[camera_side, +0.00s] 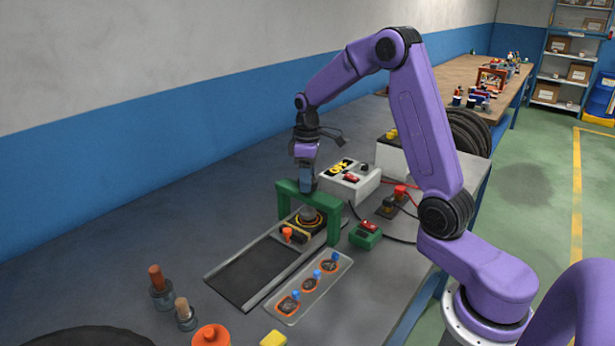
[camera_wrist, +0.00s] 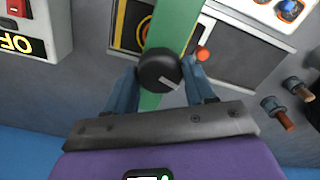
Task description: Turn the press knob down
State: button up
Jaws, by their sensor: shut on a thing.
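The press is a green arch (camera_side: 333,222) over a dark belt, with a grey ram (camera_side: 309,213) above a black-and-yellow ring. In the wrist view, its green top beam (camera_wrist: 178,25) carries the round black press knob (camera_wrist: 157,68), with a pale pointer mark towards the lower right. My gripper (camera_side: 305,185) points down at the top of the arch. In the wrist view, the blue fingers of my gripper (camera_wrist: 160,75) are shut on the knob, one on each side. In the side view the fingers hide the knob.
The dark belt (camera_side: 258,272) runs from under the arch, with an orange-topped peg (camera_side: 287,234) beside the ring. A clear tray (camera_side: 322,295) of parts, a green box (camera_side: 365,235) and a white control box (camera_side: 348,183) stand close by. Two screwdriver-like tools (camera_side: 160,287) stand front left.

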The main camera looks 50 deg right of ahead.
jog(key=m, duration=0.7)
jog(key=shift+r+m, duration=0.1)
jog(key=shift+m, duration=0.2)
jog(key=m, duration=0.3)
jog(key=shift+m, duration=0.3)
jog(key=m, duration=0.9)
jog(key=shift+m, duration=0.4)
jog(key=m, duration=0.5)
jog(key=shift+m, duration=0.3)
jog(key=o, duration=1)
jog(key=shift+o, duration=0.2)
